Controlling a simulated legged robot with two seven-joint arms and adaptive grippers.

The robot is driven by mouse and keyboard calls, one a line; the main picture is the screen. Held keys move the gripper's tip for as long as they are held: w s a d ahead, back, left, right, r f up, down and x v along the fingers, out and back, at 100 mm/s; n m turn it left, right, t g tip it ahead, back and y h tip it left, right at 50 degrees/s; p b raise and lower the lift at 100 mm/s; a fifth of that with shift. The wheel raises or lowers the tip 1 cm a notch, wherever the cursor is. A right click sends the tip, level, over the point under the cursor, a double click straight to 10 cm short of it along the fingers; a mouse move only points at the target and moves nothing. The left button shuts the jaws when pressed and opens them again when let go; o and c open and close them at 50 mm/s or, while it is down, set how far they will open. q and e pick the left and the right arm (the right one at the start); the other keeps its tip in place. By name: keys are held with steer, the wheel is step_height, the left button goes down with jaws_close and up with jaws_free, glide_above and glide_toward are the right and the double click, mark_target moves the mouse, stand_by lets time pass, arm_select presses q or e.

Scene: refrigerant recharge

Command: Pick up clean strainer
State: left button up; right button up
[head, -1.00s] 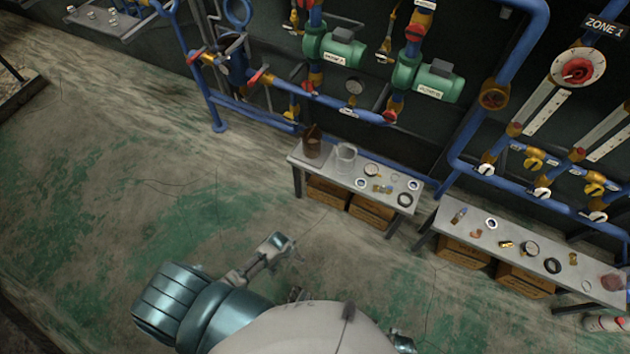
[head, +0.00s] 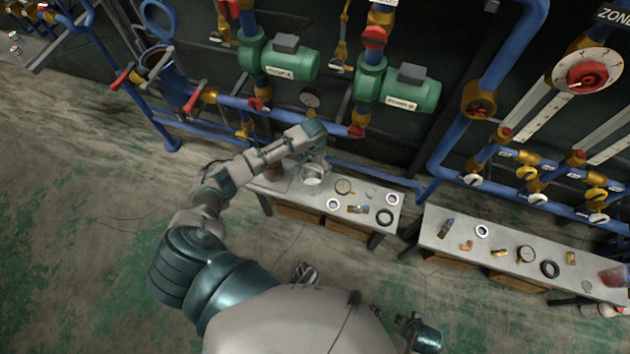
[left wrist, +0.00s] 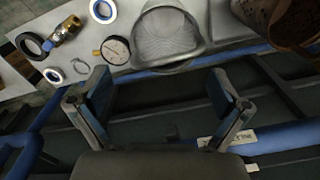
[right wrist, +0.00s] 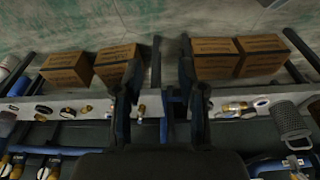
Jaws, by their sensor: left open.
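The clean strainer, a silvery mesh basket with a rim, sits on the left bench and shows below the left gripper in the head view (head: 312,174). In the left wrist view the clean strainer (left wrist: 168,36) lies just beyond the fingertips, between their lines. My left gripper (left wrist: 160,92) is open and empty, apart from the strainer. In the head view my left gripper (head: 314,146) is over the left part of the bench, partly covering the strainer. My right gripper (right wrist: 160,84) has its fingers apart with nothing between them.
A brown, rusty strainer (left wrist: 296,22) stands beside the clean one. A gauge (left wrist: 116,50), rings and a brass valve (left wrist: 66,30) lie on the same bench. Blue pipes and pumps (head: 282,62) stand behind. A second bench (head: 510,262) with parts is to the right.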

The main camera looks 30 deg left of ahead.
arm_select(q)
step_height(320, 180, down, 3)
steer(key=b, duration=0.3)
glide_toward(314, 174)
steer(key=s+d+f, duration=0.2)
steer(key=s+f, duration=0.1)
steer(key=shift+a, duration=0.4)
steer(key=c, duration=0.8)
steer(key=shift+s, duration=0.1)
steer(key=c, duration=0.4)
steer(key=shift+d, duration=0.1)
steer(key=shift+c, duration=0.9)
steer(key=shift+d, duration=0.15)
arm_select(e)
steer(key=w+a+r+t, duration=0.2)
steer(key=w+r, duration=0.2)
steer(key=r, duration=0.1)
steer(key=shift+w+t+y, duration=0.2)
steer(key=shift+t+y, duration=0.2)
